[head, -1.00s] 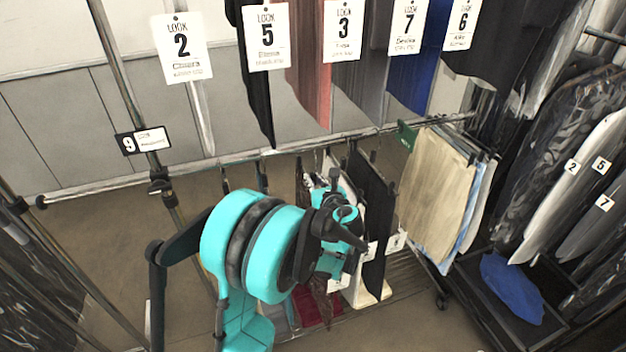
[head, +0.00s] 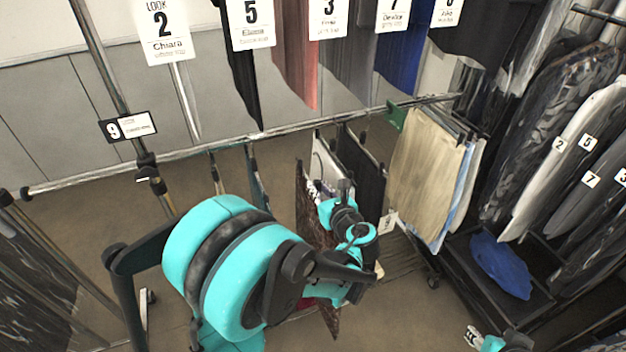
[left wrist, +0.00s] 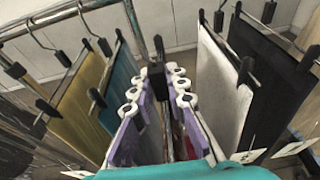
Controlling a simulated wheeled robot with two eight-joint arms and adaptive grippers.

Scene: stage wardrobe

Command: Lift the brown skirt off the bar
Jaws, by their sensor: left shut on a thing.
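The brown skirt (head: 307,215), dark and patterned, hangs below the low bar (head: 240,140) in the head view. My left gripper (head: 322,192) is at its upper part, shut on it or on its hanger, and with my arm hides much of it. In the left wrist view, the purple fingers with white joints (left wrist: 160,95) close around a dark clip (left wrist: 155,80); the cloth between them is mostly hidden. I cannot tell whether the hanger hook still touches the bar. Part of my right gripper (head: 476,338) shows at the bottom right edge; its opening is unclear.
A black garment (head: 362,180) and a pale one hang close on the right, with beige garments (head: 425,165) beyond. Ochre (left wrist: 80,95) and teal (left wrist: 120,85) garments hang left in the wrist view. Tagged garments hang above. A black trolley (head: 520,290) stands right.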

